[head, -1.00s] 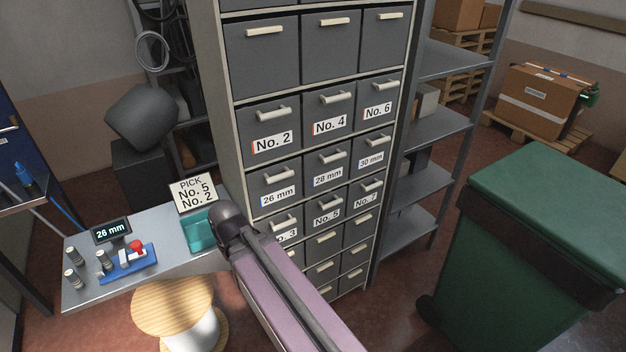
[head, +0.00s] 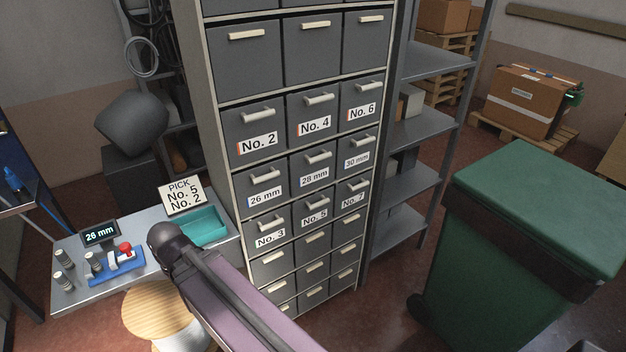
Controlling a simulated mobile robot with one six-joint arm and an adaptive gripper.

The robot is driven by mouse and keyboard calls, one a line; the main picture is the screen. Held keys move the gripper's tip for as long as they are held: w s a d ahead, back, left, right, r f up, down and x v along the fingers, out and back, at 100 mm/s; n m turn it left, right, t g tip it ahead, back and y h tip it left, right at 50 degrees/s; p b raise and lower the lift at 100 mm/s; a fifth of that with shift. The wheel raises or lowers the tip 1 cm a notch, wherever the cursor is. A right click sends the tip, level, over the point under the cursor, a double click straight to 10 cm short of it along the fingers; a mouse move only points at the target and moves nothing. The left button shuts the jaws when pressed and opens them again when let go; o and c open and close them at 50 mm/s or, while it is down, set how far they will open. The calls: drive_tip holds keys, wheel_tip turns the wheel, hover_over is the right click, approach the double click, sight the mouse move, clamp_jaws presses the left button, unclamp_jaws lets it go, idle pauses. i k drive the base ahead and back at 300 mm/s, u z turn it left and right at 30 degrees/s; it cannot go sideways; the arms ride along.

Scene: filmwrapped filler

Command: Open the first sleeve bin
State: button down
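A tall grey drawer cabinet (head: 213,130) stands in the middle of the head view. Its middle row holds the sleeve-size bins: the 26 mm bin (head: 264,177), the 28 mm bin (head: 312,163) and the 30 mm bin (head: 357,146). All three look shut, each with a pale handle. A small display (head: 100,234) on the bench reads 26 mm. A card (head: 182,195) reads PICK No. 5, No. 2. My arm reaches in from the bottom, left of the lower drawers. My gripper is not in view.
Bins No. 2, No. 4 and No. 6 are above; No. 3 (head: 270,229), No. 5 and No. 7 below. The bench (head: 75,292) bears a teal tray (head: 205,226) and a blue fixture (head: 118,268). A wooden spool (head: 150,308) and green wheeled bin (head: 535,215) flank the cabinet front.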

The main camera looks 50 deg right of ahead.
sight(257, 189)
drive_tip(key=u, duration=0.1)
drive_tip(key=k, duration=1.15)
drive_tip(key=z, duration=1.1)
drive_tip(key=i, duration=1)
